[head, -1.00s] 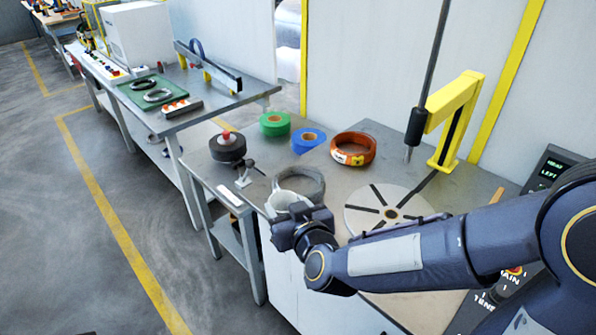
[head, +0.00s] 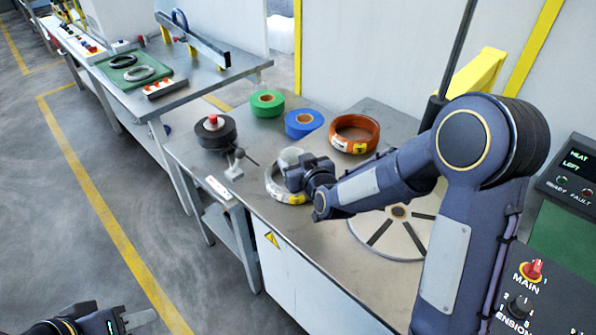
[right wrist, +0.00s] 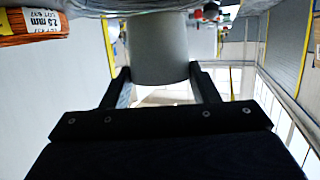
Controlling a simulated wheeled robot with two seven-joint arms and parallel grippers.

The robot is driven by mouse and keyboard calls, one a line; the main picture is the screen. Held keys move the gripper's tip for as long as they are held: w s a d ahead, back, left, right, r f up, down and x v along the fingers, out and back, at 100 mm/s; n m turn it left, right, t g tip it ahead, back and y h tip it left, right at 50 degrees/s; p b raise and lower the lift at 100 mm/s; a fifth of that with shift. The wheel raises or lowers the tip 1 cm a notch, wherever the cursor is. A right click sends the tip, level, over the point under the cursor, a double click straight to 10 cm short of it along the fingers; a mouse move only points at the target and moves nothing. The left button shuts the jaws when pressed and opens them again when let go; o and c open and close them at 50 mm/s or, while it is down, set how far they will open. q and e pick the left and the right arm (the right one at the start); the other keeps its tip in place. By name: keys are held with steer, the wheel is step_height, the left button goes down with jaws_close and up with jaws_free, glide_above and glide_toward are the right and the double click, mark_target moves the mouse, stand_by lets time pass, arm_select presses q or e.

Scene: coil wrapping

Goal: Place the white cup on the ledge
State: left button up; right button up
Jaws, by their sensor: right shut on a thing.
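My right gripper (head: 296,178) is shut on the white cup (head: 290,156) beside the grey-white coil (head: 272,186) on the workbench. My arm and gripper hide part of the cup and coil. In the right wrist view the cup (right wrist: 160,50) is a pale grey-white cylinder between the two fingers of the gripper (right wrist: 160,76); its far end is out of sight. My left gripper (head: 125,322) is at the bottom left edge, over the floor and far from the cup; its finger gap is unclear. I cannot tell which surface is the ledge.
Behind the cup are an orange coil (head: 355,134), a blue roll (head: 303,123), a green roll (head: 267,103) and a black spool (head: 215,131). A small clamp stand (head: 235,165) is left of the cup. A round disc (head: 385,238) lies to the right. The bench front is clear.

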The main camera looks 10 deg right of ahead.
steer(key=shift+w+d+f, duration=0.25)
steer(key=shift+w+f, duration=0.35)
steer(key=shift+f, duration=0.15)
steer(key=f, duration=0.2)
steer(key=f+p, duration=0.1)
steer(key=shift+w+d+f, duration=0.15)
steer(key=shift+w+f, duration=0.1)
steer(key=shift+f, duration=0.05)
steer(key=shift+f+b, duration=0.25)
steer(key=shift+b, duration=0.1)
steer(key=o, duration=1)
steer(key=shift+r, duration=0.1)
steer(key=shift+o, duration=0.2)
